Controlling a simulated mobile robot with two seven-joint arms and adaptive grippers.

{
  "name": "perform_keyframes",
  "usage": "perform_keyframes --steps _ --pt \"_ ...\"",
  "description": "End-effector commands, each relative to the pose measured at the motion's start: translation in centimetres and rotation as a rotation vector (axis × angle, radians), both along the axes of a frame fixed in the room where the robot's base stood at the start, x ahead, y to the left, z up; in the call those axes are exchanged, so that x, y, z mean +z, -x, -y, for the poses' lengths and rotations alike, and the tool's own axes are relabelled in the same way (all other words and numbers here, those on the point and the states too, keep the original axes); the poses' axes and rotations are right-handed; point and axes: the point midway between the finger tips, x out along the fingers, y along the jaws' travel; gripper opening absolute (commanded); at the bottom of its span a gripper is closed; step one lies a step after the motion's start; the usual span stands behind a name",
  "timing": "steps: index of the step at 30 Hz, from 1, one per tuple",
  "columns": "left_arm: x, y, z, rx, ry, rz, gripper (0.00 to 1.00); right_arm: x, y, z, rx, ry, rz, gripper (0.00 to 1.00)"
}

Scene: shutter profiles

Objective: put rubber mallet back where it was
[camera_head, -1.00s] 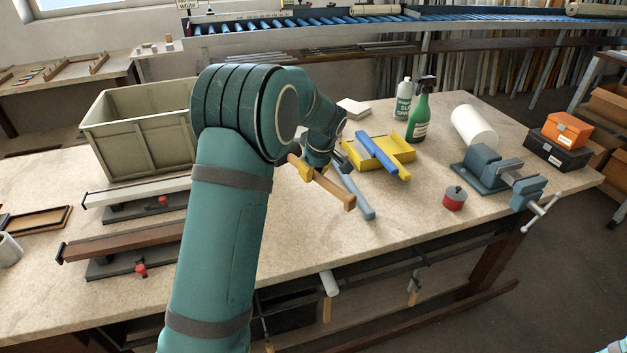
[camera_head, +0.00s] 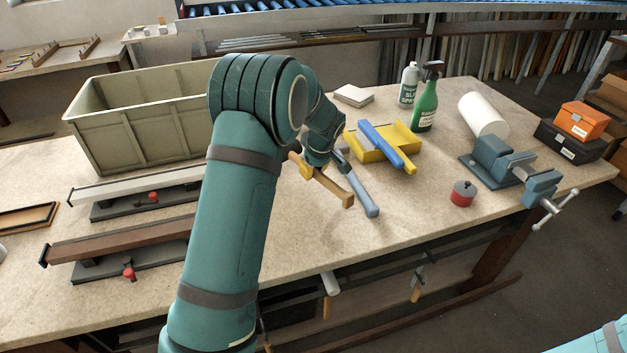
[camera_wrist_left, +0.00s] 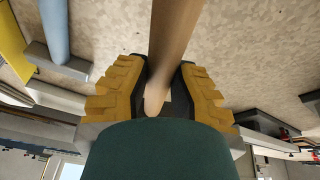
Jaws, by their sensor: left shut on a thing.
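My left gripper (camera_head: 306,170) has yellow finger pads and is shut on a plain wooden handle (camera_head: 335,188), held over the table. In the left wrist view the handle (camera_wrist_left: 172,40) passes between the pads (camera_wrist_left: 160,95), its rounded end near the gripper. No rubber head is visible on it, so I cannot confirm that it is the rubber mallet. A white-headed mallet (camera_head: 329,282) with a wooden handle hangs under the table's front edge, with a hammer (camera_head: 418,284) to its right. My right gripper is out of view.
A blue-grey bar tool (camera_head: 361,190) lies close to the held handle. Behind it are a yellow tray (camera_head: 366,154) with a blue tool (camera_head: 386,146), and a green spray bottle (camera_head: 424,105). A red tin (camera_head: 463,193) and vise (camera_head: 498,163) stand right. The front middle tabletop is clear.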

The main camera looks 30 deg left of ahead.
Motion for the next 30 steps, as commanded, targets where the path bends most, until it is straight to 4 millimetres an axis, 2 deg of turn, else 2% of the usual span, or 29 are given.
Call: perform_keyframes --steps 3,6,14,15,16,26,30 --pt "-2.1 0.0 0.0 -0.002 0.000 -0.002 0.00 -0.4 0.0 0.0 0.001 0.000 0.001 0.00" --pt "-3.3 0.0 0.0 -0.001 0.000 0.000 0.00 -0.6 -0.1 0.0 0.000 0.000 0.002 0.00" --pt "-3.6 0.0 0.0 0.000 0.000 0.001 0.00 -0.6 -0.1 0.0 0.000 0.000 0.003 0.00" --pt "-3.7 0.0 0.0 0.000 0.001 -0.001 0.40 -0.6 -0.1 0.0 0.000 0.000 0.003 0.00" --pt "-3.7 0.0 0.0 0.000 0.001 -0.001 0.46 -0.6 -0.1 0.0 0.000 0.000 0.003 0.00" --pt "-3.5 0.0 0.1 -0.001 0.001 -0.001 0.46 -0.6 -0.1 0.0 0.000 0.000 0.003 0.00" --pt "-2.2 0.2 0.5 -0.001 0.000 0.001 0.46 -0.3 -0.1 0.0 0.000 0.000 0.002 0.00"
